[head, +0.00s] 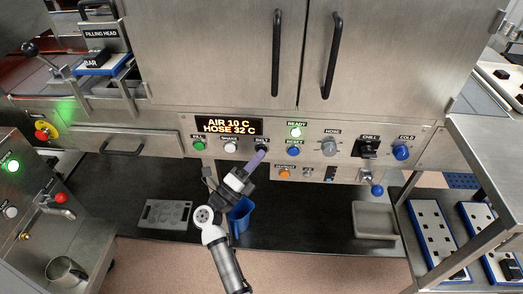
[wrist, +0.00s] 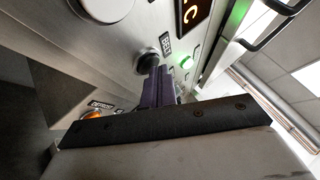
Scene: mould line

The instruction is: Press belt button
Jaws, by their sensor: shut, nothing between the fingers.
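The belt button (wrist: 148,58) is a dark round button beside its BELT label (wrist: 167,44) in the wrist view. In the head view the BELT label (head: 261,141) shows on the steel control panel, and the button below it is mostly hidden by my fingers. My gripper (head: 261,152) has its purple fingers shut and empty, pointing up at the panel. In the wrist view the fingertips (wrist: 157,72) are right at the button, overlapping its edge; I cannot tell whether they touch it or press it in.
The white shake button (head: 230,147) is to the left and the blue reset button (head: 293,151) to the right. An orange button (head: 284,174) sits below. The lit display (head: 228,126) reads AIR 10 C, HOSE 32 C. A green ready lamp (head: 295,132) glows. A blue container (head: 240,217) is beside my arm.

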